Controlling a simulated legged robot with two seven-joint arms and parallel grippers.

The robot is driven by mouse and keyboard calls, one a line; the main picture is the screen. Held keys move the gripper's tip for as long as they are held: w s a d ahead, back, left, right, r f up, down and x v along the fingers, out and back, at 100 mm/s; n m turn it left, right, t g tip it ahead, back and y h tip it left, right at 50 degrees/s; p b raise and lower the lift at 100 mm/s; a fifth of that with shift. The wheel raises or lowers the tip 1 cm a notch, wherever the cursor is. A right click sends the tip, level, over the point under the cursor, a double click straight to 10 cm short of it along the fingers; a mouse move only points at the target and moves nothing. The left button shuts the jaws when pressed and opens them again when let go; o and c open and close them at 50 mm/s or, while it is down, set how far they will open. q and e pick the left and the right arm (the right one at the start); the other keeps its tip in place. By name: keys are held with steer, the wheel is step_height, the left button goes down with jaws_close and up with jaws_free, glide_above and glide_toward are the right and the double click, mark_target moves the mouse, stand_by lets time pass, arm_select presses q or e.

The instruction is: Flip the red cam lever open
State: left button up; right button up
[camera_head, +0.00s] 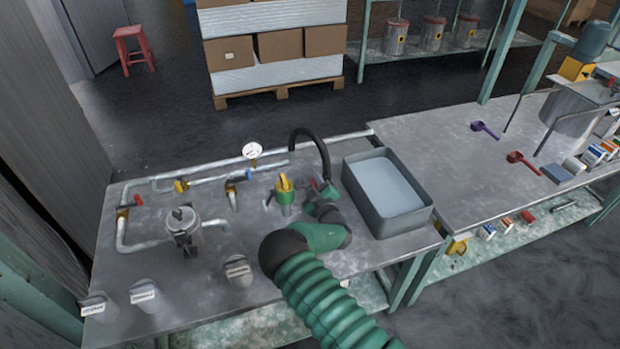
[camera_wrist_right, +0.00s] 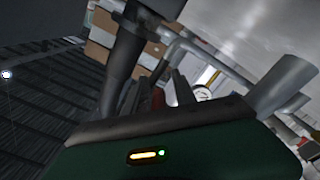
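The red cam lever (camera_head: 313,185) shows as a small red piece beside the green fitting with a yellow top (camera_head: 285,194), at the lower end of the black hose (camera_head: 324,155). My right gripper (camera_head: 322,194) is right at it, low over the bench; its fingers are small and partly hidden by my wrist in the head view. In the right wrist view the two dark fingers (camera_wrist_right: 160,90) stand apart, with a bit of the red lever (camera_wrist_right: 158,98) visible between them. I cannot tell whether they touch it. The black hose (camera_wrist_right: 122,65) passes close by. My left gripper is not in view.
A grey water tub (camera_head: 388,192) stands just right of my right gripper. Pipes with a gauge (camera_head: 252,150) and valves run behind and left. A metal pot (camera_head: 183,228) and grey blocks (camera_head: 238,271) stand on the bench (camera_head: 200,285). A second table (camera_head: 450,155) adjoins on the right.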

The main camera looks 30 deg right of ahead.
jaws_close()
steer(key=shift+d+r+n, duration=0.15)
steer(key=shift+r+n, duration=0.45)
steer(key=shift+n, duration=0.3)
steer(key=shift+o, duration=0.9)
jaws_free()
steer(key=shift+f, duration=0.1)
steer(key=p+v, duration=0.2)
steer(key=v, duration=1.5)
steer(key=shift+p, duration=0.3)
steer(key=shift+w, duration=0.15)
